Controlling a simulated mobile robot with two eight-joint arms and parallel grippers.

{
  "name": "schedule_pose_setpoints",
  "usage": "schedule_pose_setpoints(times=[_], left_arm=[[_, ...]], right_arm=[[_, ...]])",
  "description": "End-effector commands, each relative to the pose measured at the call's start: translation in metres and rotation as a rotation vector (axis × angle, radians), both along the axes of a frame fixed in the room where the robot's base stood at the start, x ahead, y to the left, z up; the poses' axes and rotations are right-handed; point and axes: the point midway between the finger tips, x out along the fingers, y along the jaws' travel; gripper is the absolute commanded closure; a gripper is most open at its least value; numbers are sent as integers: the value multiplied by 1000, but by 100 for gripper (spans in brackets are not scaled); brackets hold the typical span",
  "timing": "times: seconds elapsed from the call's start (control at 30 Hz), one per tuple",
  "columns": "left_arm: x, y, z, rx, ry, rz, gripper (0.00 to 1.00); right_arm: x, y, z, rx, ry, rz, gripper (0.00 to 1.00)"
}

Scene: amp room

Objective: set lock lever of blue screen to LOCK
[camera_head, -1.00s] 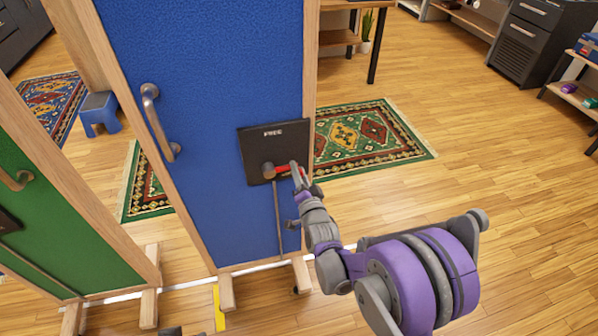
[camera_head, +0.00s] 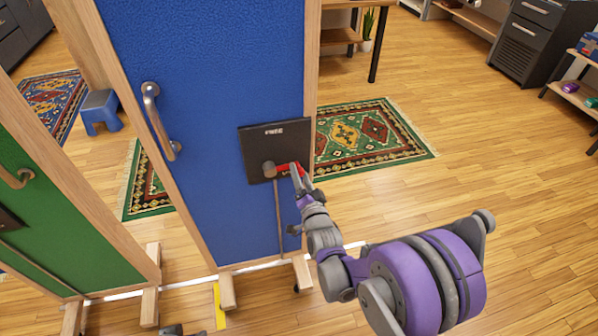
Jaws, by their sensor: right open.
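The blue screen (camera_head: 215,70) stands upright in a wooden frame. A black lock plate (camera_head: 258,140) sits on its lower right, with the word FREE at its top. The lock lever (camera_head: 284,170) has a grey hub at its left end and a red arm pointing right, roughly level. My right gripper (camera_head: 300,172) is at the red arm's right end, its jaws open and close around or beside it; contact cannot be told. Part of the plate's lower right is hidden by the gripper.
A green screen (camera_head: 70,210) stands at the left. The blue screen has a metal handle (camera_head: 158,122) and wooden feet (camera_head: 302,272). A green patterned rug (camera_head: 370,140) lies behind, and a blue stool (camera_head: 100,110) stands back left. Wooden floor at right is free.

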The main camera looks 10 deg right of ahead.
Motion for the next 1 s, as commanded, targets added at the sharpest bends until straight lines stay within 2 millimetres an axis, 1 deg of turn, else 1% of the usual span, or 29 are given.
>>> schedule_pose_setpoints(times=[0.03, 0.2, 0.3, 0.43, 0.6, 1.0], left_arm=[[0, 0, 0, 0, 0, 0, 50], [0, 0, 1, 0, 0, 0, 50], [0, 0, 0, 0, 0, 0, 50], [0, 0, 0, 0, 0, 0, 50], [0, 0, 0, 0, 0, 0, 50], [0, 0, 0, 0, 0, 0, 50]], right_arm=[[-11, 0, 1, 0, 0, 0, 37], [-47, -1, 0, 1, 1, 1, 37], [-65, -2, 0, 1, 1, 1, 37], [-82, -2, 0, 0, 1, 1, 37], [-91, -2, 0, 1, 1, 1, 37], [-91, -2, 0, 0, 1, 1, 37]])
